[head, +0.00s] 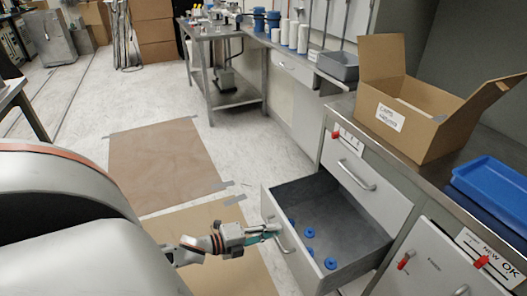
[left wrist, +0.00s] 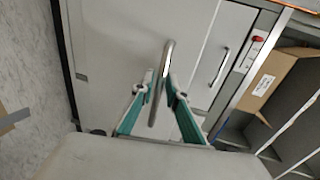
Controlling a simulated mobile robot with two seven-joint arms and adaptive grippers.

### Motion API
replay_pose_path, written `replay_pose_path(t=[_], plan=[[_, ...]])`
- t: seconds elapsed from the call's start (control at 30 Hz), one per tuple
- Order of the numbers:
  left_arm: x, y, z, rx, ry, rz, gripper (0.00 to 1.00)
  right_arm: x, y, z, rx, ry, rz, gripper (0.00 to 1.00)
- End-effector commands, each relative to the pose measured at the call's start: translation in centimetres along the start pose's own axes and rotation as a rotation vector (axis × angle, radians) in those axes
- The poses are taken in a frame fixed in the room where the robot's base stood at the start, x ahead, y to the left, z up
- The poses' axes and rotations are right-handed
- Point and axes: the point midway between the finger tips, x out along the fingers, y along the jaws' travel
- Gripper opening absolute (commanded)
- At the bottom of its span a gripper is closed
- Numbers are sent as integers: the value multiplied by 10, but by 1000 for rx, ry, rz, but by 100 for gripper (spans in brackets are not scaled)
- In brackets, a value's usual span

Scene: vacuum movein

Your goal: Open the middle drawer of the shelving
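The open drawer (head: 345,225) sticks out from the metal cabinet, below a closed top drawer (head: 365,178). Several small blue pieces (head: 309,233) lie inside it. Its bar handle (left wrist: 158,95) shows in the left wrist view, between the green-padded fingers of my left gripper (left wrist: 160,82). The fingers converge on the bar and appear closed on it. In the head view my left gripper (head: 268,231) is at the front of the open drawer, with its fingertips at the handle (head: 285,238). My right gripper is not in view.
An open cardboard box (head: 415,115) and a blue tray (head: 494,187) stand on the counter. Red-handled latches (head: 404,262) are on the cabinet at lower right. A brown floor mat (head: 163,165) and clear floor lie left of the drawer.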

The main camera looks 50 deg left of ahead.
Motion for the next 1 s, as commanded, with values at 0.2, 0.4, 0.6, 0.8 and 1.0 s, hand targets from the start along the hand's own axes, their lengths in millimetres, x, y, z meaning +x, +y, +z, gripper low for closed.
replay_pose_path(t=[0.2, 0.4, 0.6, 0.8, 1.0], plan=[[-26, 2, -1, -1, 1, 3, 14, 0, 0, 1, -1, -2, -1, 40], [-65, 2, -1, -2, 0, 4, 14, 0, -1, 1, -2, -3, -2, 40], [-97, 1, 0, 1, 0, 3, 14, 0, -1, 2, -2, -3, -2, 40], [-115, 0, 0, 0, 0, 1, 14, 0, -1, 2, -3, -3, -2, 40], [-118, 0, 0, 0, 0, 0, 14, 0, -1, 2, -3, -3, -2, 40]])
